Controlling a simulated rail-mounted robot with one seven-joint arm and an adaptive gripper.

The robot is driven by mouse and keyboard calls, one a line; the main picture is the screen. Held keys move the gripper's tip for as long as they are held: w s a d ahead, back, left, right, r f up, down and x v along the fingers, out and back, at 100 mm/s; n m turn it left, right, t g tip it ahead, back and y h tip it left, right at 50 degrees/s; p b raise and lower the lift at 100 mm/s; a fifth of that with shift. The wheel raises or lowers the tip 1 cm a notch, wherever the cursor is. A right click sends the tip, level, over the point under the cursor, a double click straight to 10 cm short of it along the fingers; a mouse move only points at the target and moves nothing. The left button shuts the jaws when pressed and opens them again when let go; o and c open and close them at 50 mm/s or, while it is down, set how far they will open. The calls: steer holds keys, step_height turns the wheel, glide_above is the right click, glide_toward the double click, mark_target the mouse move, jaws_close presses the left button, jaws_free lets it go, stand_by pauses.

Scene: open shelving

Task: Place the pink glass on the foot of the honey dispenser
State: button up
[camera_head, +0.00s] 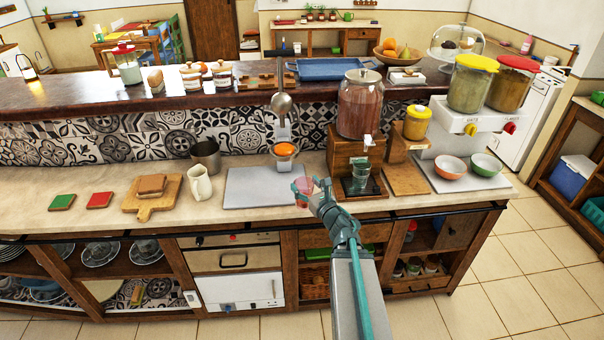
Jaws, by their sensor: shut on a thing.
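My gripper (309,187) is over the front part of the counter, shut on the pink glass (303,192). The glass is small and partly hidden by the fingers; I cannot tell whether its bottom touches the counter. What looks like the honey dispenser (416,124), a small amber jar with a yellow lid, sits on a wooden stand to the right. Its flat wooden foot (406,181) reaches forward on the counter and looks empty. My gripper is left of this foot and apart from it.
A large red-brown drink dispenser (359,105) stands between, with a clear glass (361,174) on its dark foot. Red (450,167) and green (485,165) bowls stand right of the wooden foot. A grey board (245,188) lies left of my gripper.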

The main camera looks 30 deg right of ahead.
mark_target(309, 189)
steer(key=s+r+p, duration=0.1)
steer(key=p, duration=0.1)
steer(key=shift+s+p, duration=0.1)
steer(key=shift+p, duration=0.2)
steer(key=shift+s+f+p, duration=0.2)
steer(key=shift+s+p, duration=0.65)
steer(key=shift+p, duration=0.4)
steer(key=shift+s+f+p, duration=0.2)
steer(key=shift+s+p, duration=0.15)
steer(key=shift+p, duration=0.05)
